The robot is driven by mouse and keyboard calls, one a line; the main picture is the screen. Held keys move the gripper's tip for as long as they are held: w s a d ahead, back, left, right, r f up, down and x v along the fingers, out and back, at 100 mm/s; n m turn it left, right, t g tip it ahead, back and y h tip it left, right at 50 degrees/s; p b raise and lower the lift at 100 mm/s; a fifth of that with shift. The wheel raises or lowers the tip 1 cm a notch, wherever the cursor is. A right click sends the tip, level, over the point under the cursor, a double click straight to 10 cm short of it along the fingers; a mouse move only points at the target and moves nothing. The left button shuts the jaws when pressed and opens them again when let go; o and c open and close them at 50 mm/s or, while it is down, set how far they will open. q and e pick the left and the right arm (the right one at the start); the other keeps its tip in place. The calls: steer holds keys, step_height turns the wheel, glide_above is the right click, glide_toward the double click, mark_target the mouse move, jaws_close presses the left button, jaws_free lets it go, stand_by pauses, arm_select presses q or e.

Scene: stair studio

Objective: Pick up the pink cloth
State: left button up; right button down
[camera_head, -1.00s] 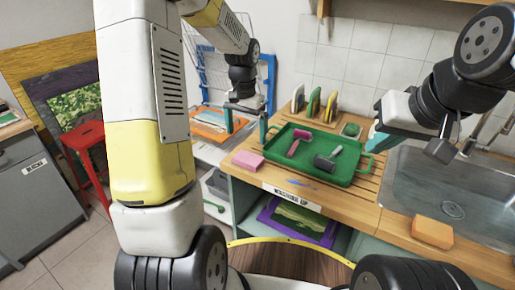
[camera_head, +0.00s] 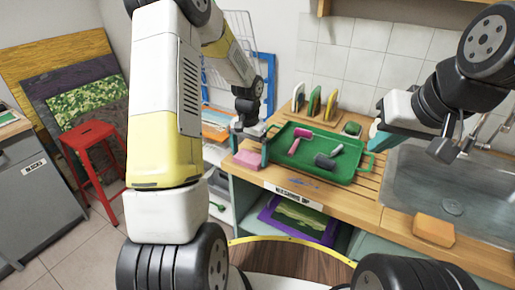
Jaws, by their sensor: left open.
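The pink cloth (camera_head: 246,160), a small folded block, lies on the wooden counter at its left end, left of the green tray (camera_head: 335,178). My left gripper (camera_head: 250,146) is open, with its fingers pointing down just over the cloth. One finger is at the cloth's left far side and the other at its right edge. I cannot tell whether they touch it. My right gripper (camera_head: 378,132) is over the right side of the counter near the sink, away from the cloth; its jaw opening is not clear.
The green tray holds a pink roller (camera_head: 298,142) and a dark grey roller (camera_head: 325,160). An orange sponge (camera_head: 434,230) lies by the sink (camera_head: 450,190). A rack with upright pads (camera_head: 314,104) stands behind the tray. A red stool (camera_head: 97,135) is at left.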

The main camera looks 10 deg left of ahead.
mark_target(249, 156)
arm_select(q)
steer(key=shift+c, duration=0.2)
steer(key=c, duration=1.1)
steer(key=shift+r, duration=0.65)
step_height(249, 156, up, 2)
steer(key=shift+r, duration=0.1)
steer(key=shift+s+d+r, duration=0.15)
steer(key=shift+s+d, duration=0.15)
steer(key=shift+s, duration=0.3)
steer(key=s+d+r, duration=0.1)
steer(key=s+d, duration=0.5)
steer(key=s, duration=0.7)
steer(key=shift+s, duration=0.15)
steer(key=shift+d+r, duration=0.1)
